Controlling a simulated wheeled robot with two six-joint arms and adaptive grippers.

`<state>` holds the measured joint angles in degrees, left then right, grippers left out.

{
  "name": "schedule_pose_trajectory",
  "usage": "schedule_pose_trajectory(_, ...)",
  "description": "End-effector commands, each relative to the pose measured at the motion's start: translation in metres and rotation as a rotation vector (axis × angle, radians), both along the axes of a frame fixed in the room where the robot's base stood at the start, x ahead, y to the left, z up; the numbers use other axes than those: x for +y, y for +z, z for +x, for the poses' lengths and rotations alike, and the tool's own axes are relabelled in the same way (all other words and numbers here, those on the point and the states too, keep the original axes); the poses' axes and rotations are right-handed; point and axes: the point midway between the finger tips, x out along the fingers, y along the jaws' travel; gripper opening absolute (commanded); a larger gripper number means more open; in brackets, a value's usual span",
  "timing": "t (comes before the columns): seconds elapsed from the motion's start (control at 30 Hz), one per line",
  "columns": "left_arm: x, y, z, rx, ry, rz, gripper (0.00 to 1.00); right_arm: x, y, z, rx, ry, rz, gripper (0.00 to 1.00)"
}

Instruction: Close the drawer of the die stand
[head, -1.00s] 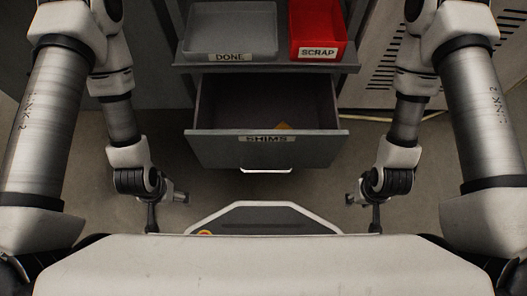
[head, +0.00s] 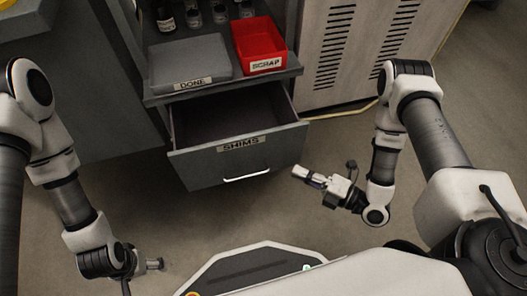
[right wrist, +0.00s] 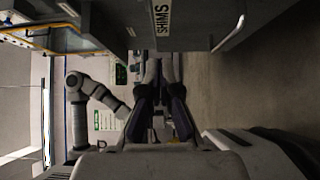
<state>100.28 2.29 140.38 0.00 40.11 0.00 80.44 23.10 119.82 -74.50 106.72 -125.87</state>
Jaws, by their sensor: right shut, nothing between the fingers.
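The grey drawer (head: 215,158), labelled SHIMS, stands pulled out from the die stand (head: 160,98). Its pale bar handle (head: 247,177) is on the front panel. My right gripper (head: 299,172) is shut and empty, to the right of the handle and apart from the drawer front. In the right wrist view, the fingers (right wrist: 162,72) lie close together, with the drawer front (right wrist: 190,22) and its handle (right wrist: 230,35) above them. My left gripper (head: 155,265) hangs low at the left, away from the drawer; its jaws are too small to read.
On the shelf above the drawer are a grey DONE tray (head: 188,84) and a red SCRAP bin (head: 259,65), with small bottles (head: 192,15) behind. A vented cabinet (head: 340,50) stands to the right. The floor (head: 350,140) in front of it is clear.

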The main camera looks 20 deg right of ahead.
Motion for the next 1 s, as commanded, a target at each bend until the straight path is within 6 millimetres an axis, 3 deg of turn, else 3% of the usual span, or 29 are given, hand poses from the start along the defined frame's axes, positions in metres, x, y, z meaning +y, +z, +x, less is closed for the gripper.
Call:
schedule_pose_trajectory(0.47, 0.000, -0.049, 0.000, 0.000, 0.000, 0.000, 0.87, 0.069, -0.005, 0.066, 0.000, 0.009, 0.000, 0.00)
schedule_pose_trajectory(0.7, 0.000, -0.064, 0.000, 0.000, 0.000, 0.000, 0.87, 0.068, -0.003, 0.102, 0.002, 0.002, -0.001, 0.00)
schedule_pose_trajectory(1.0, 0.000, -0.064, 0.000, 0.000, 0.000, 0.000, 0.87, 0.068, -0.001, 0.107, 0.006, 0.002, -0.001, 0.00)
